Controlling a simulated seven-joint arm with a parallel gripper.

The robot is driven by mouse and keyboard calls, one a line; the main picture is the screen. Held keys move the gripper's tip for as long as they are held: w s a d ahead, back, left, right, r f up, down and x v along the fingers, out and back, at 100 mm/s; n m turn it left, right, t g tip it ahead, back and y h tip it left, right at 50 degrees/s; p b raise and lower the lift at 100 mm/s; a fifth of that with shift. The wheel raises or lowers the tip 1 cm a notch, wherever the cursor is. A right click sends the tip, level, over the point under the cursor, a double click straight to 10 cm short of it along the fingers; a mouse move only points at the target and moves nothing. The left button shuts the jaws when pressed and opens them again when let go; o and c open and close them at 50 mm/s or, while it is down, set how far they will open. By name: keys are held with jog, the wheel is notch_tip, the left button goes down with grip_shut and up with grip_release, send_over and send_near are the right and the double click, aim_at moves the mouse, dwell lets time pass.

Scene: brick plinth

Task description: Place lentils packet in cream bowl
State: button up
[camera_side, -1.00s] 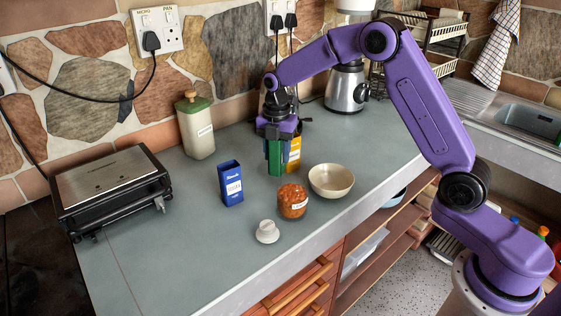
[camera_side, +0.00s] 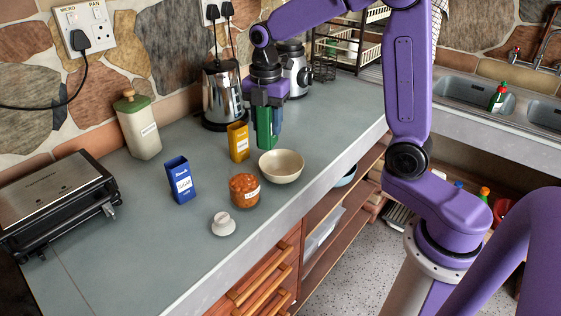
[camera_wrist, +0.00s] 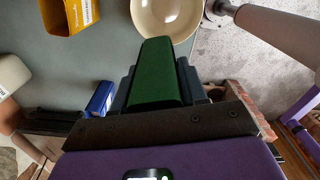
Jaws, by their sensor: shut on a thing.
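My gripper (camera_side: 267,103) is shut on a green packet (camera_side: 265,130), which hangs upright above the counter just behind the cream bowl (camera_side: 282,178). I cannot read its label, but it fits the lentils packet. In the side view its lower end is close to the bowl's back rim. Whether it is over the rim is hard to tell. In the wrist view the green packet (camera_wrist: 158,72) sits between the fingers, with the empty-looking bowl (camera_wrist: 167,14) beyond its end.
A yellow packet (camera_side: 238,143) stands left of the bowl. A jar with orange-brown contents (camera_side: 244,190), a small white object (camera_side: 223,224) and a blue packet (camera_side: 181,180) are nearer the front and left. A kettle (camera_side: 222,95) stands behind. The counter right of the bowl is clear.

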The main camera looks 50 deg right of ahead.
jog(key=s+d+r+m, duration=0.2)
jog(key=s+d+m, duration=0.15)
jog(key=s, duration=0.95)
send_near(281, 155)
jog(key=s+a+f, duration=0.2)
jog(key=s+a, duration=0.2)
jog(key=shift+w+f, duration=0.2)
jog(key=shift+f, duration=0.7)
jog(key=shift+w+f, duration=0.2)
jog(key=shift+f, duration=0.65)
jog(key=shift+f, duration=0.65)
jog(key=o, duration=1.1)
jog(key=shift+r, duration=0.15)
